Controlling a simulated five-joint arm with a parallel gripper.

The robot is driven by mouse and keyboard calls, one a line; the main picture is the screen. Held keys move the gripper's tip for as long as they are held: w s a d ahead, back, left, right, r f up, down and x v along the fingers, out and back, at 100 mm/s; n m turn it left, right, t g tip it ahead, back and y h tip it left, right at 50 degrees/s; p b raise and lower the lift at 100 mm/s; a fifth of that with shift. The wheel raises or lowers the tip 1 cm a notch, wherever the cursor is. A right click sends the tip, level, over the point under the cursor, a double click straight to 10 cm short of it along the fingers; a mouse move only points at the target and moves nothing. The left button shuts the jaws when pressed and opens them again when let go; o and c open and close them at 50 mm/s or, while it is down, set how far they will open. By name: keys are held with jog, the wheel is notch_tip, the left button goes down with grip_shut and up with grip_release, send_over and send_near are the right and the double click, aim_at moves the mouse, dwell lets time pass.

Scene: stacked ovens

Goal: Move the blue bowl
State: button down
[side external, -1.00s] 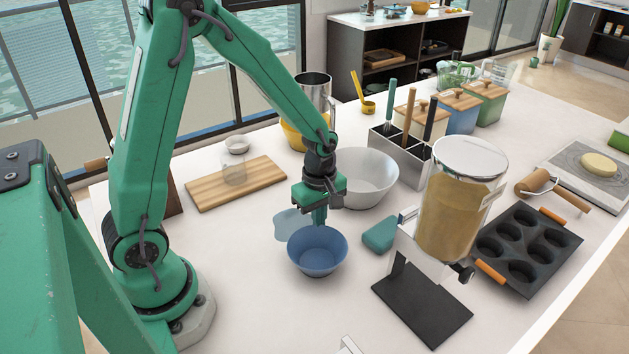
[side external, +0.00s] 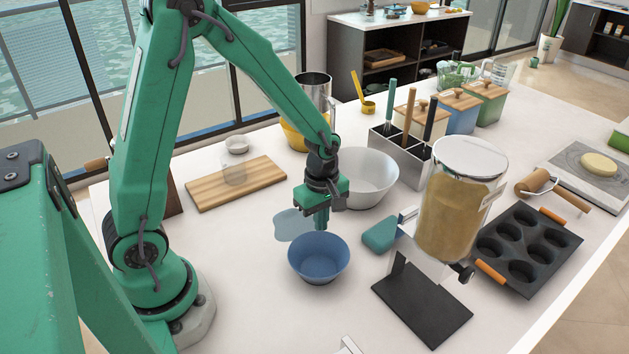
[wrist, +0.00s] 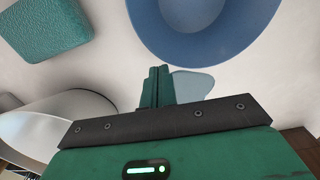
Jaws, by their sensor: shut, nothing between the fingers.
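The blue bowl (side external: 319,260) stands upright and empty on the white counter, in front of a flat pale blue patch (side external: 291,224). In the wrist view the bowl (wrist: 240,45) fills the top, cut off by the frame edge. My gripper (side external: 322,226) points down just behind the bowl's far rim in the side view. Its fingers are together with nothing between them. In the wrist view the gripper's fingers (wrist: 158,76) are also closed and look apart from the bowl; whether they touch its outer wall is hard to tell.
A teal sponge-like block (side external: 379,235) and the dispenser (side external: 458,200) stand right of the bowl. A large white bowl (side external: 369,178) is behind my gripper. A wooden board (side external: 236,183) lies at the back left.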

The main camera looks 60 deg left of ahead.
jog(key=a, duration=0.1)
jog(key=a+r, duration=0.1)
jog(key=shift+a, duration=0.3)
notch_tip(320, 180, up, 9)
jog(key=shift+d, duration=0.2)
jog(key=n+g, duration=0.4)
jog(key=n, duration=0.9)
send_over(335, 253)
jog(key=shift+s+a+f+y, duration=0.1)
jog(key=shift+s+f+y, duration=0.15)
jog(key=shift+s+y, duration=0.05)
jog(key=shift+f, duration=0.15)
jog(key=x, duration=0.6)
jog(key=a+x, duration=0.1)
jog(key=x, duration=0.2)
jog(key=shift+f, duration=0.4)
jog(key=shift+w+d, duration=0.3)
jog(key=shift+w, duration=0.3)
jog(key=shift+w+d, duration=0.3)
jog(key=shift+w, duration=0.35)
jog(key=shift+w+d, duration=0.3)
jog(key=shift+w, duration=0.3)
